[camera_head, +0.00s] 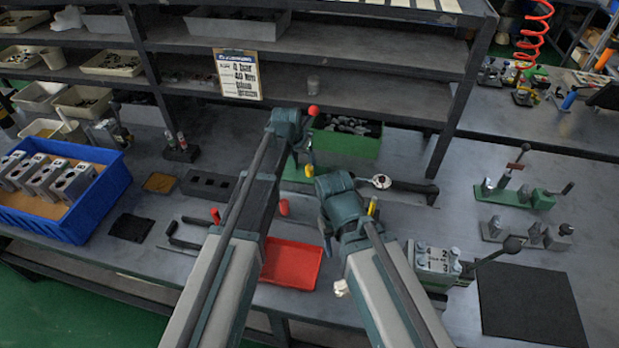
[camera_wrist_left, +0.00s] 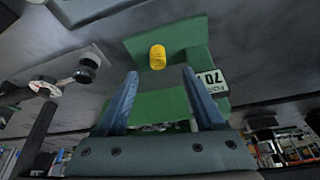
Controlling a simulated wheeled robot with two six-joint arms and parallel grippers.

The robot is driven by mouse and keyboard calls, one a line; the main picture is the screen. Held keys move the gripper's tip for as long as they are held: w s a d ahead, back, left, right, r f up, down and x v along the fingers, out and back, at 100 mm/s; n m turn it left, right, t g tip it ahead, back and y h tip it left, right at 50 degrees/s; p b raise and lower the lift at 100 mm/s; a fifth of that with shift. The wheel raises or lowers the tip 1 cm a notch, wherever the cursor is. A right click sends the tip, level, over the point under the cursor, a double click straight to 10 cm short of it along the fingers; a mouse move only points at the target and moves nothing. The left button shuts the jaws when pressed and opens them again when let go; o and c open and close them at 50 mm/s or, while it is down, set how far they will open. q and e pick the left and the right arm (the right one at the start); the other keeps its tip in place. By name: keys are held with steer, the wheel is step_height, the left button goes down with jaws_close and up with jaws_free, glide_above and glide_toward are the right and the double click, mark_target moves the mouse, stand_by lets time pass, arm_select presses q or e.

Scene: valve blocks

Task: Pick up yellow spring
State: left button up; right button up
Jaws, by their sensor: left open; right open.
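The yellow spring (camera_wrist_left: 157,57) is a short yellow cylinder standing on a green fixture (camera_wrist_left: 175,40) in the left wrist view. In the head view a small yellow piece (camera_head: 309,170), apparently the same spring, shows just below my left gripper (camera_head: 299,138). In the left wrist view my left gripper (camera_wrist_left: 160,74) is open, with its two fingers apart. The spring appears between and beyond their tips, and nothing is held. My right gripper (camera_head: 340,205) is lower in the head view; its fingers are mostly hidden by its wrist. Another yellow piece (camera_head: 372,205) shows beside it.
A red tray (camera_head: 292,264) lies between my arms. A green bin (camera_head: 345,142) stands behind my left gripper, under the shelf. A blue crate (camera_head: 75,226) of metal blocks is at the left. A valve block (camera_head: 436,262) and black mat (camera_head: 528,305) lie right.

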mark_target(309, 170)
arm_select(q)
steer(key=shift+b+x, duration=0.65)
steer(key=shift+x, duration=0.6)
arm_select(e)
steer(key=shift+f, duration=1.2)
arm_select(q)
steer(key=shift+f, duration=0.1)
steer(key=b+x, duration=0.4)
steer(key=x, duration=0.1)
steer(key=shift+w+d+b, duration=0.25)
steer(key=shift+d+b, duration=0.1)
arm_select(e)
step_height(309, 170, down, 5)
steer(key=shift+r, duration=0.25)
arm_select(q)
steer(key=shift+c, duration=0.2)
jaws_close()
